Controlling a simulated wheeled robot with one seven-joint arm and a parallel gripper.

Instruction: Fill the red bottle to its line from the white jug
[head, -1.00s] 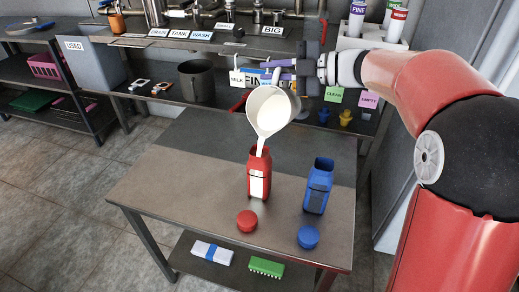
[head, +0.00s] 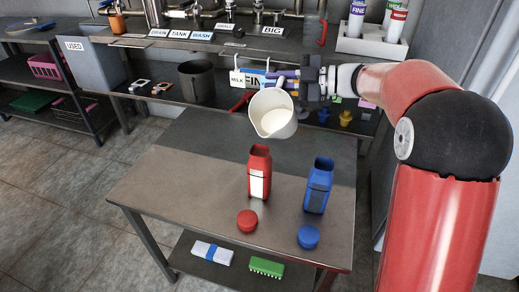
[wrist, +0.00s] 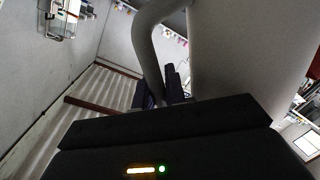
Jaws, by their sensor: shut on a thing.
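The white jug (head: 271,112) is in the head view, tilted with its mouth toward the camera and some white liquid inside. My gripper (head: 292,84) is shut on the jug's handle, which also shows in the wrist view (wrist: 150,45). The red bottle (head: 259,173) stands upright and open on the table below the jug, apart from it. A white strip runs down the bottle's front; the liquid level inside cannot be made out. No stream falls from the jug now. The red cap (head: 247,221) lies on the table in front of the red bottle.
A blue bottle (head: 318,185) stands right of the red one, with a blue cap (head: 308,237) in front. The table's (head: 160,185) left part is clear. Behind is a bench with a dark pot (head: 196,82) and labelled taps.

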